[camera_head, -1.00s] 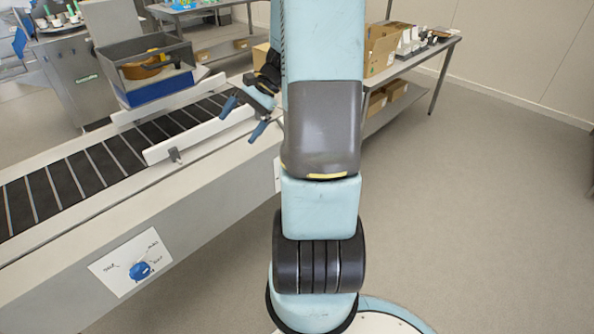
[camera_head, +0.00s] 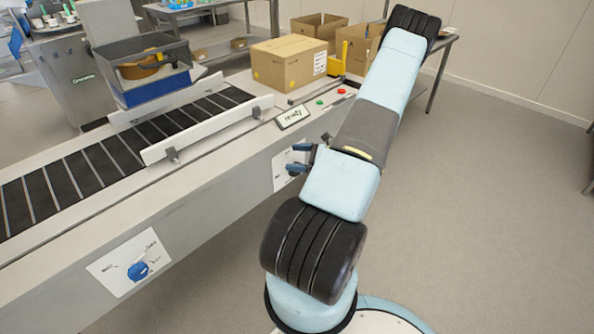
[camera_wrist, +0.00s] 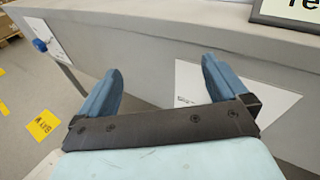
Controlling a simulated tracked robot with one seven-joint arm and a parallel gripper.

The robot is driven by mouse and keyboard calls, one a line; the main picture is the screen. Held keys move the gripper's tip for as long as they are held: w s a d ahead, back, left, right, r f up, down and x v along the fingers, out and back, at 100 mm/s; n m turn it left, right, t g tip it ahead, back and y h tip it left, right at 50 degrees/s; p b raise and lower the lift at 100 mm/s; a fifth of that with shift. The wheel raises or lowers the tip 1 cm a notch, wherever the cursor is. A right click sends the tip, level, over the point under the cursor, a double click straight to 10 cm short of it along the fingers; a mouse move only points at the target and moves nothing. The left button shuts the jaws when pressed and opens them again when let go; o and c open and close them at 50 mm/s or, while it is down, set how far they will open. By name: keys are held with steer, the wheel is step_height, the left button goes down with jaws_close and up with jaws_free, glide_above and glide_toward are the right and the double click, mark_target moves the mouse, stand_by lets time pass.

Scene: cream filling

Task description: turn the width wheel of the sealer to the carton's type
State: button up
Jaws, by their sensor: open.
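A blue wheel (camera_head: 138,271) sits on a white plate (camera_head: 108,275) at the left of the sealer's front side. Small marks surround it, too small to read. A second white plate (camera_head: 283,178) is farther along, partly hidden by my gripper; it also shows in the wrist view (camera_wrist: 278,100). A closed brown carton (camera_head: 280,68) stands on the sealer's far end, with small print on its side that I cannot read. My gripper (camera_head: 299,158) is open and empty in front of the second plate. In the wrist view its blue fingers (camera_wrist: 162,70) are spread apart.
A "ready" sign (camera_head: 292,117) stands at the sealer's edge near green and red buttons (camera_head: 330,97). A blue knob (camera_wrist: 39,45) shows at the wrist view's left. The floor at right is clear.

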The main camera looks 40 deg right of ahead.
steer(key=s+d+f+m+t+h, duration=0.25)
steer(key=d+f+m+h, duration=0.2)
steer(key=f, duration=0.25)
steer(key=s+d+f+m+t+h, duration=0.25)
steer(key=s+f+m, duration=0.2)
steer(key=f, duration=0.25)
steer(key=shift+m+h, duration=0.5)
steer(key=w, duration=1.4)
steer(key=shift+a+f, duration=0.2)
steer(key=shift+a, duration=0.2)
steer(key=shift+c, duration=0.3)
steer(key=shift+d, duration=0.1)
steer(key=c, duration=0.9)
